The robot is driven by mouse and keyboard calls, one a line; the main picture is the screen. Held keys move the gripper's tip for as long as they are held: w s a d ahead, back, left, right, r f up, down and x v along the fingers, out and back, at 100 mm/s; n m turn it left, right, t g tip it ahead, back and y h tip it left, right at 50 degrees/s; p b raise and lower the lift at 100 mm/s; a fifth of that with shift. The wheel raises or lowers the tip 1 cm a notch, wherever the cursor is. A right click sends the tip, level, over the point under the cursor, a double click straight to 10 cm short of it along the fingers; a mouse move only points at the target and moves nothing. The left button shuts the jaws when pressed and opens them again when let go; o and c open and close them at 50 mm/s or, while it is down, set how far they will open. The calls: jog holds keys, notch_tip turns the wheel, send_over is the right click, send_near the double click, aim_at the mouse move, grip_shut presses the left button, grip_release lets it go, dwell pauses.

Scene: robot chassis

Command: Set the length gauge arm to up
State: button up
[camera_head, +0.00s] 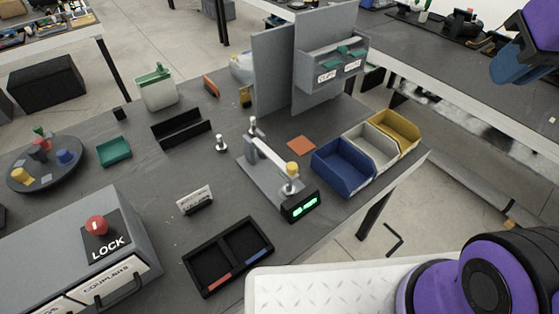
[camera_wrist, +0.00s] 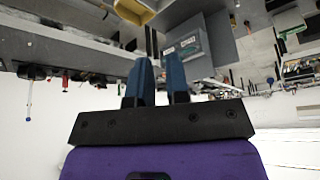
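The length gauge (camera_head: 262,181) stands on the grey table in the head view, with a grey base, metal posts and a green-lit display (camera_head: 301,205). Its pale arm (camera_head: 270,153) spans from the back post toward the front post and looks lowered. A yellow knob (camera_head: 292,169) sits at its front end. The digits are too small to read. My gripper (camera_head: 525,66) is at the upper right, high and well away from the gauge. In the wrist view my gripper (camera_wrist: 158,65) has two blue fingers apart with nothing between them. I cannot make out the gauge there.
Blue (camera_head: 343,167), grey and yellow bins stand right of the gauge. A tall grey panel with a shelf box (camera_head: 332,68) rises behind it. A black tray (camera_head: 228,257), a sign (camera_head: 195,200) and a lock box (camera_head: 70,245) lie to the front and left.

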jog(key=o, duration=0.3)
jog(key=shift+w+a, duration=0.1)
jog(key=shift+w, duration=0.2)
jog(key=o, duration=0.4)
jog(key=w+a+f+g, duration=0.1)
jog(key=w+a+f, duration=0.1)
jog(key=w, duration=0.2)
jog(key=w+a+f+y, duration=0.1)
jog(key=w+a, duration=0.1)
jog(key=w, duration=0.2)
jog(key=shift+w+a+f+g, duration=0.15)
jog(key=shift+a+f+g, duration=0.2)
jog(key=shift+a+g, duration=0.05)
jog(key=m+g+h, duration=0.1)
jog(key=m+g, duration=0.1)
jog(key=g, duration=0.1)
send_over(292, 166)
notch_tip(292, 166, down, 25)
jog(key=shift+r, duration=0.1)
notch_tip(292, 166, down, 10)
jog(key=shift+f, duration=0.2)
jog(key=shift+c, duration=0.2)
grip_shut()
